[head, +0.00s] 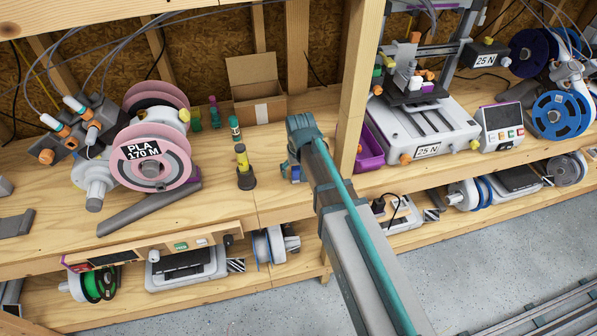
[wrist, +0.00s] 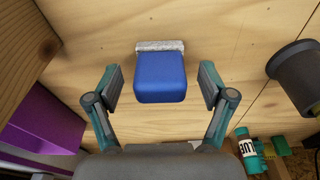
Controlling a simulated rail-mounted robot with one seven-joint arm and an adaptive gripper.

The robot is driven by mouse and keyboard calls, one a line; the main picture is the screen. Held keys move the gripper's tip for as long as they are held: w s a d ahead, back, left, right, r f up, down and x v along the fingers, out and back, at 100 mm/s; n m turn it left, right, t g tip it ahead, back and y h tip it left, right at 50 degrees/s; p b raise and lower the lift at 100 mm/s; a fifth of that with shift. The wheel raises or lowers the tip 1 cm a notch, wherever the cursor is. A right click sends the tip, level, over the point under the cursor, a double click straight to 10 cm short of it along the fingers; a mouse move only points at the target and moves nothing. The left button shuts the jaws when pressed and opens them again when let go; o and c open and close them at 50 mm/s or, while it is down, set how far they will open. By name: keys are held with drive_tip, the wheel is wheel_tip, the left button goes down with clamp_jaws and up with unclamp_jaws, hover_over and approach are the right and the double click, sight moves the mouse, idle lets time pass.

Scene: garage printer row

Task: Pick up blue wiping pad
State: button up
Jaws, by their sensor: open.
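The blue wiping pad (wrist: 160,80) lies on the wooden bench in the wrist view, a blue block with a whitish fuzzy strip along its far edge. My gripper (wrist: 162,76) is open, with one finger on each side of the pad and a visible gap to it on both sides. I cannot tell how far above the bench the fingertips are. In the head view a small bit of blue (head: 295,173) shows beside my gripper; my arm hides most of that spot.
A purple bin (wrist: 42,118) and a wooden post (wrist: 22,42) stand left in the wrist view. A dark cylinder (wrist: 298,72) stands right, with a green bottle (wrist: 248,150) below it. In the head view an open cardboard box (head: 255,90) stands behind, and a pink spool (head: 150,158) left.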

drive_tip(key=shift+f, duration=0.75)
drive_tip(key=c, duration=1.3)
drive_tip(key=shift+o, duration=0.2)
drive_tip(key=shift+r, duration=0.15)
drive_tip(key=shift+w+r+b, duration=0.1)
drive_tip(key=shift+r+b, duration=0.4)
drive_tip(key=shift+r, duration=0.2)
drive_tip(key=s+d+r+b, duration=0.4)
drive_tip(key=s+d+r, duration=0.5)
drive_tip(key=s+r, duration=0.2)
drive_tip(key=shift+r, duration=0.2)
